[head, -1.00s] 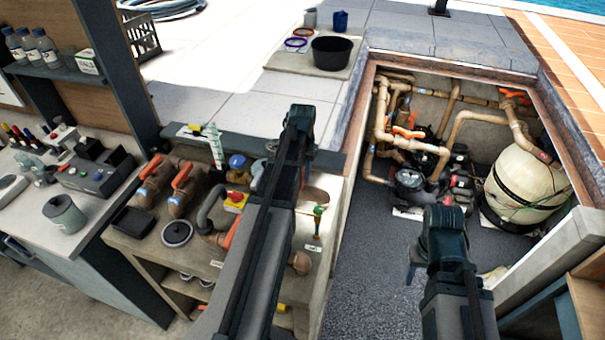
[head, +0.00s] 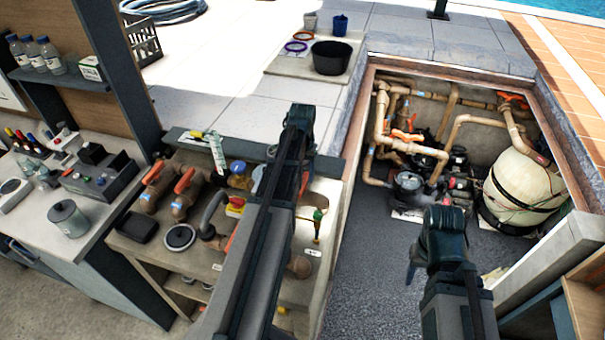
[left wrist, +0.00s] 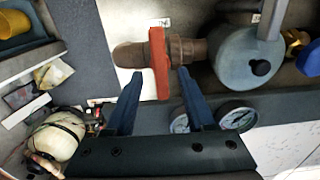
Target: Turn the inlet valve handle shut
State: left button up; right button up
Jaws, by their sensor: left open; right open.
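An orange-red valve handle (left wrist: 159,65) on a brown pipe (left wrist: 183,50) with an elbow shows in the left wrist view. My left gripper (left wrist: 159,75) is open, with one blue finger on each side of the handle's near end. Gaps show between the handle and both fingers. In the head view my left arm hides this gripper and much of the bench pipework. Two more orange handles, a left one (head: 153,166) and a right one (head: 184,179), sit on bench pipes. I cannot tell which handle is labelled inlet. My right gripper (head: 412,272) is mostly hidden by its arm, over the pit floor.
In the left wrist view a grey round housing (left wrist: 248,58) and a gauge (left wrist: 237,117) sit close to the handle. In the head view the sunken pit holds a cream filter tank (head: 520,188) and pipes. Its grey floor (head: 375,265) has free room.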

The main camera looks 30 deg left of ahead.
aim_at(303, 182)
pick_arm(q)
notch_tip(303, 182, up, 11)
jog(key=p, duration=1)
pick_arm(e)
notch_tip(303, 182, up, 11)
pick_arm(q)
jog(key=s+d+f+m+b, duration=0.2)
jog(key=s+d+f+b, duration=0.3)
jog(key=d, duration=0.5)
jog(key=s+d+f+m+b, duration=0.2)
jog(key=s+d+f+b, duration=0.4)
jog(key=d, duration=0.4)
jog(key=s+d+f+m+y+b, duration=0.1)
jog(key=s+d+f+b, duration=0.4)
jog(key=d, duration=0.5)
notch_tip(303, 182, down, 2)
jog(key=shift+s+d+m+b, duration=0.15)
jog(key=shift+s+m+b, duration=0.2)
jog(key=shift+m+b, duration=0.55)
pick_arm(e)
notch_tip(303, 182, down, 18)
pick_arm(q)
jog(key=shift+c, duration=0.4)
pick_arm(e)
jog(key=shift+f, duration=0.1)
